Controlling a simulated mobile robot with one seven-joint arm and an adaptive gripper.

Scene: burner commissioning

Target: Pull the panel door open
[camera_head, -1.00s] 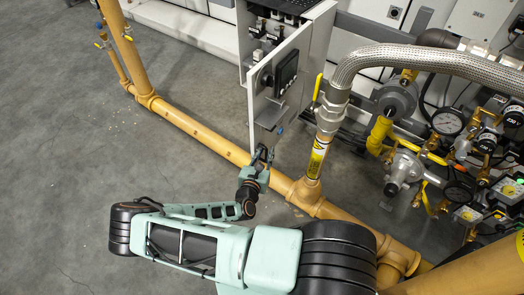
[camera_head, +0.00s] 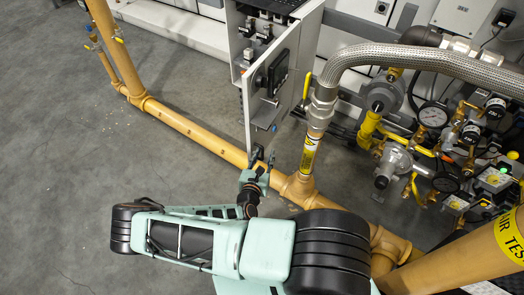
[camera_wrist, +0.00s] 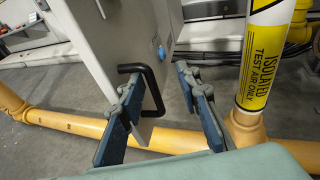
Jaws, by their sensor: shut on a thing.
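The grey panel door (camera_head: 257,112) hangs partly open from its cabinet (camera_head: 236,46), with a black display unit on its face. In the wrist view the door (camera_wrist: 105,35) fills the upper left-centre, with a black bent handle (camera_wrist: 152,90) near its lower edge and a blue knob (camera_wrist: 162,53). My gripper (camera_head: 260,160) is at the door's lower end. The exact contact is partly hidden by the fingers.
A yellow pipe (camera_head: 190,128) runs along the floor close behind my gripper. A yellow-labelled upright pipe (camera_head: 309,152) and braided hose (camera_head: 420,55) stand to the right, with gauges and valves beyond. Grey floor (camera_head: 60,170) is clear at left.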

